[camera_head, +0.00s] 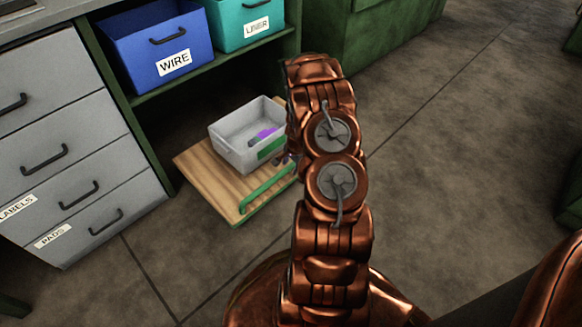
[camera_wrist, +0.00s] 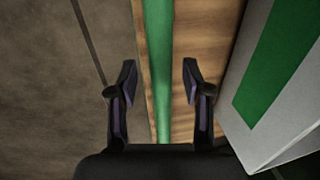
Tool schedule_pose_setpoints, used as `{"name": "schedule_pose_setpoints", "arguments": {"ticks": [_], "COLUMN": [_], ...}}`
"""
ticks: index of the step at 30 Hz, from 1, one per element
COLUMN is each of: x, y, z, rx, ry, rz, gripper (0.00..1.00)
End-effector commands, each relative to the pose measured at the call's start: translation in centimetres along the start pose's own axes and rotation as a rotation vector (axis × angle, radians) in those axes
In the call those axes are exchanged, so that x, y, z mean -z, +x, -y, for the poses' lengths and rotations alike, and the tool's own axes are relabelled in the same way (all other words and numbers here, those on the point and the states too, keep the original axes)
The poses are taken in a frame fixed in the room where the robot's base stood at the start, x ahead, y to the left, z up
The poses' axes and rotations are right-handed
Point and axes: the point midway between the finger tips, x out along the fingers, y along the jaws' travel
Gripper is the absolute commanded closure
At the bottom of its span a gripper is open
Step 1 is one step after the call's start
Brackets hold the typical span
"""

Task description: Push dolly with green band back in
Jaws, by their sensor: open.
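The dolly (camera_head: 205,174) is a low wooden board standing out on the floor in front of the green cabinet. It has a green band (camera_head: 266,194) along its front edge, which also shows in the wrist view (camera_wrist: 158,60). A grey bin (camera_head: 231,153) with a green patch and something purple inside stands on the board. In the wrist view my gripper (camera_wrist: 160,78) is open and empty, its fingers on either side of the green band. I cannot tell whether they touch it. In the head view my arm hides the gripper and the right part of the dolly.
A blue WIRE bin (camera_head: 150,55) and a teal LINER bin (camera_head: 240,15) stand on the shelf above. Grey drawers (camera_head: 60,170) are at the left. A green cabinet (camera_head: 365,40) is behind. Bare floor (camera_head: 460,150) lies to the right.

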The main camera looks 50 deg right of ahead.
Motion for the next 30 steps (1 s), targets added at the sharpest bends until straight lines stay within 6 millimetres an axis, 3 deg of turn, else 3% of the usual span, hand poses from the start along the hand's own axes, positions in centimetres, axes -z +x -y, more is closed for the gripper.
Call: {"name": "schedule_pose_setpoints", "arguments": {"ticks": [8,23,30], "x": [0.02,0.01,0.00], "y": [0.30,0.29,0.30], "z": [0.08,0.07,0.05], "rx": [0.001,0.001,0.001], "ry": [0.000,-0.001,-0.001], "rz": [-0.001,-0.001,-0.001], "gripper": [0.51,1.00,1.00]}}
